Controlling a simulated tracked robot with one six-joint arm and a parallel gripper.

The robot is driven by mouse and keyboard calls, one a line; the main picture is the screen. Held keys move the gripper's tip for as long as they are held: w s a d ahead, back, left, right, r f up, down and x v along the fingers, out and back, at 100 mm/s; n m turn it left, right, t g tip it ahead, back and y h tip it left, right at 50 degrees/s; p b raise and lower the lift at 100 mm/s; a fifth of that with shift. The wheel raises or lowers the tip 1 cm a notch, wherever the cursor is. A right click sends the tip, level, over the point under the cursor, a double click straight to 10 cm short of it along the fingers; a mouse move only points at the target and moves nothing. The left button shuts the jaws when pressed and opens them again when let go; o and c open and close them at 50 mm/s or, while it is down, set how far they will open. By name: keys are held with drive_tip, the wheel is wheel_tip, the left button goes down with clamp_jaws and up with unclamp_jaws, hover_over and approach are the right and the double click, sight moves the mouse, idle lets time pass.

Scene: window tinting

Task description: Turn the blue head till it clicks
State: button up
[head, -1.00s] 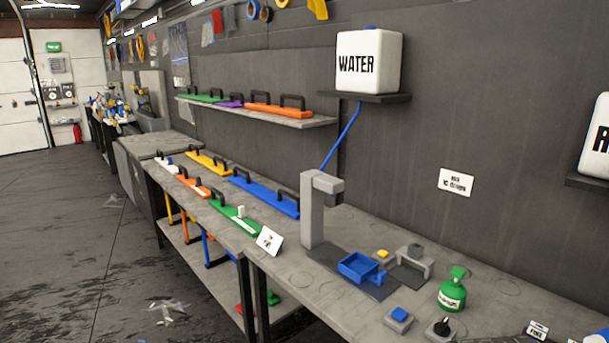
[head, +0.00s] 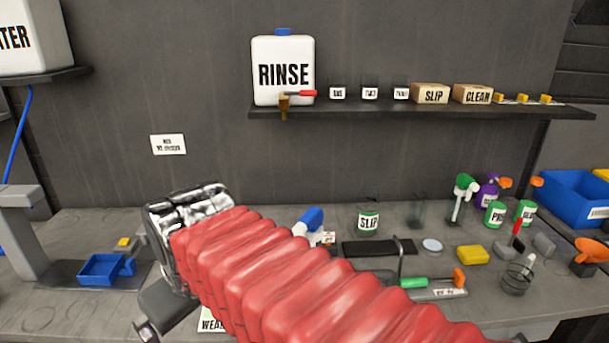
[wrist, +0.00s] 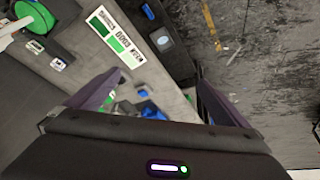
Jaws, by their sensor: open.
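A blue head (head: 312,218) on a white neck shows in the head view, just behind my red-sleeved arm. Its lower part is hidden by the arm, so I cannot tell what it sits on. My gripper (head: 150,325) is at the left end of the arm, low over the front of the bench and apart from the blue head. In the wrist view my gripper (wrist: 155,80) has its two dark fingers spread with nothing held between them. Small blue and green shapes show beyond the fingers, too blurred to name.
A blue tray (head: 102,270) is at left. The RINSE tank (head: 283,70) sits on a shelf. In the wrist view a striped card (wrist: 115,35) lies near the bench edge.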

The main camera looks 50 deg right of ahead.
drive_tip(key=w+d+r+g, duration=0.25)
drive_tip(key=d+r, duration=0.35)
drive_tip(key=d, duration=0.3)
wheel_tip(320, 180, up, 6)
drive_tip(key=n+g, duration=0.2)
hover_over(309, 240)
drive_tip(key=shift+w+d+r+y, duration=0.15)
drive_tip(key=shift+d+r+y, duration=0.05)
drive_tip(key=shift+y, duration=0.2)
drive_tip(key=shift+f, duration=0.15)
wheel_tip(309, 240, down, 14)
drive_tip(key=shift+r, duration=0.2)
